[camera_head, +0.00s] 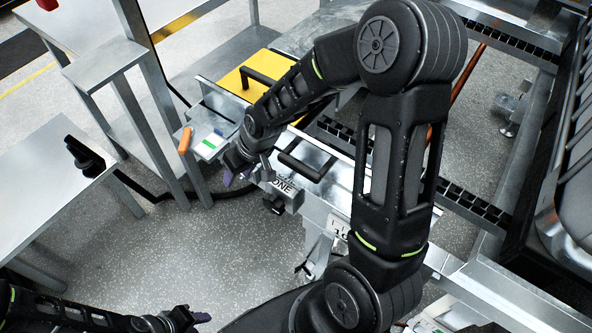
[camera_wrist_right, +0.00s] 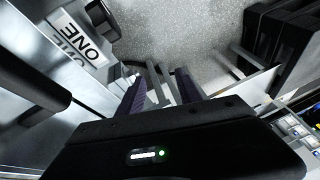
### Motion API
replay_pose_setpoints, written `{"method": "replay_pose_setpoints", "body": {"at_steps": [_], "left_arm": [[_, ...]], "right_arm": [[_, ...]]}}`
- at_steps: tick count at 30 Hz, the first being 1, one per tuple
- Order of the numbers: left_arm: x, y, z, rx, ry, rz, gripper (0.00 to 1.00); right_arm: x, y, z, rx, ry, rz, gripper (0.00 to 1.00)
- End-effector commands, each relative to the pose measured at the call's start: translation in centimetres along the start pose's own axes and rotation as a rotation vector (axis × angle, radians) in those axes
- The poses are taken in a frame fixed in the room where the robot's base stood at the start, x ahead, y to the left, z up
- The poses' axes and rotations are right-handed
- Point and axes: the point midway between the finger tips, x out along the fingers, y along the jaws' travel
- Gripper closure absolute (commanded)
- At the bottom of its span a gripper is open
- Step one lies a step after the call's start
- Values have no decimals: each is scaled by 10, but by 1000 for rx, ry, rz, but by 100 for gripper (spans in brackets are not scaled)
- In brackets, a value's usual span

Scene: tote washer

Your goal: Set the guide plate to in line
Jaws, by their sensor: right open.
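I cannot tell for certain which part is the guide plate. A yellow plate with a black handle (camera_head: 262,74) lies on the metal frame behind my right forearm, partly hidden. Nearer is a metal plate with a black bar handle (camera_head: 305,166) and a block marked "ONE" (camera_head: 284,190); this label also shows in the right wrist view (camera_wrist_right: 78,38). My right gripper (camera_head: 243,174) is open just left of this block. In the right wrist view its purple fingers (camera_wrist_right: 160,88) are apart with nothing held. My left gripper (camera_head: 192,318) is low at the bottom edge; its jaw opening is unclear.
A small box with a green label (camera_head: 210,145) and an orange handle (camera_head: 185,140) stand left of my right gripper. A metal table (camera_head: 50,185) is at the left, and a grey stand (camera_head: 105,65) rises behind it. Speckled floor (camera_head: 215,240) lies open between.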

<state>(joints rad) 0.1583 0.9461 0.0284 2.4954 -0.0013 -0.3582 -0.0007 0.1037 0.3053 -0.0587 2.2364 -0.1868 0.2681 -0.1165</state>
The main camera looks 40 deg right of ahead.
Motion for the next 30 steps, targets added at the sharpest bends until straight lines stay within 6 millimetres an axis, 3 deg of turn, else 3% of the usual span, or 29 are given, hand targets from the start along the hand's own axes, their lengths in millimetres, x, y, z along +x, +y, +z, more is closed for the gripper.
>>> {"method": "replay_pose_setpoints", "body": {"at_steps": [1,3,6,9,12,18,30], "left_arm": [[19,-8,0,0,0,0,64],[31,-12,0,1,0,0,64],[39,-15,0,1,0,-1,64],[42,-17,0,2,0,-1,64],[42,-17,0,2,0,-1,64],[42,-17,0,3,1,-1,64],[45,-18,0,2,0,-1,64]], "right_arm": [[-12,20,-10,-33,6,31,58],[-44,45,-13,-84,-32,76,58],[-87,71,-1,-139,-125,124,58],[-120,87,18,-175,-228,150,58],[-139,95,35,-196,-312,158,58],[-149,98,45,-206,-359,159,58],[-138,99,49,-204,-361,157,58]]}}
